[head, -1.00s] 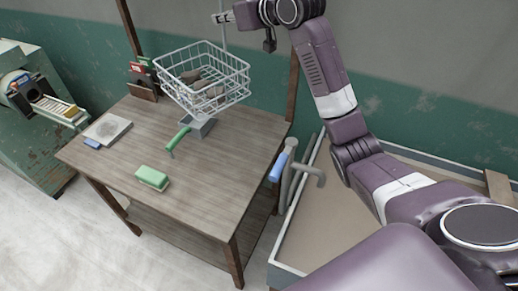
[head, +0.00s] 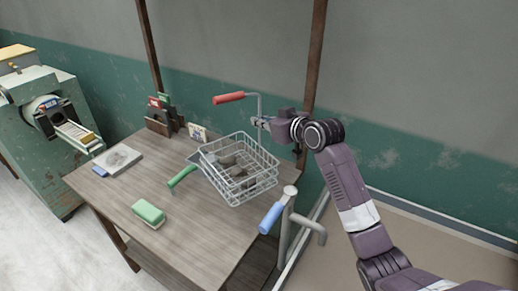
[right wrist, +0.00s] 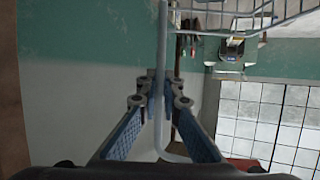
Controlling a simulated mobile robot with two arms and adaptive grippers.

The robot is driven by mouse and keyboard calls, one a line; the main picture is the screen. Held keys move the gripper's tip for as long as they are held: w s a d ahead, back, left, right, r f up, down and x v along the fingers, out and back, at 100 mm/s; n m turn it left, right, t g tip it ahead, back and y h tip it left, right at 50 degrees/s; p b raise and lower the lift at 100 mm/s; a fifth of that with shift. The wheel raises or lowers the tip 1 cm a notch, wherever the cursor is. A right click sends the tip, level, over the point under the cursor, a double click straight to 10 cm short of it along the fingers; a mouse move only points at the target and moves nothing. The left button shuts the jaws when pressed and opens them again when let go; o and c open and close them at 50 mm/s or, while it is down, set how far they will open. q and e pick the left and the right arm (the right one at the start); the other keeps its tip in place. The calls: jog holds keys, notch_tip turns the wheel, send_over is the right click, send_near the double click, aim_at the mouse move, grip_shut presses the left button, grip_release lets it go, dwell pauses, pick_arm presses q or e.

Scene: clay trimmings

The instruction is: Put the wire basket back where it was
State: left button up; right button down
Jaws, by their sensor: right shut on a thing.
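The wire basket (head: 247,186) hangs over the back right part of the wooden table, with brown lumps (head: 232,163) inside. I cannot tell whether its bottom touches anything. Its upright rod (head: 260,106) ends in a red handle (head: 229,98) at the top. My right gripper (head: 259,122) is shut on this rod, above the basket's back right side. In the right wrist view the rod (right wrist: 162,45) runs between the blue-padded fingers (right wrist: 158,98), and the basket's wires (right wrist: 245,22) show at the top edge. My left gripper is out of view.
The table (head: 190,235) holds a green block (head: 148,213), a green-handled tool (head: 181,177), a pale slab (head: 118,158) and a card rack (head: 160,122). A green machine (head: 45,135) stands at left.

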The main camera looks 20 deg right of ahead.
aim_at(260, 145)
notch_tip(260, 145, down, 10)
jog(key=shift+d+r+p, duration=0.15)
jog(key=shift+r+p, duration=0.1)
jog(key=shift+p, duration=0.1)
jog(key=c, duration=2.6)
grip_release()
jog(key=shift+f, duration=0.25)
jog(key=o, duration=0.5)
jog(key=shift+s+r, duration=0.1)
jog(key=shift+r, duration=0.05)
jog(key=b+v, duration=0.1)
jog(key=v, duration=1.1)
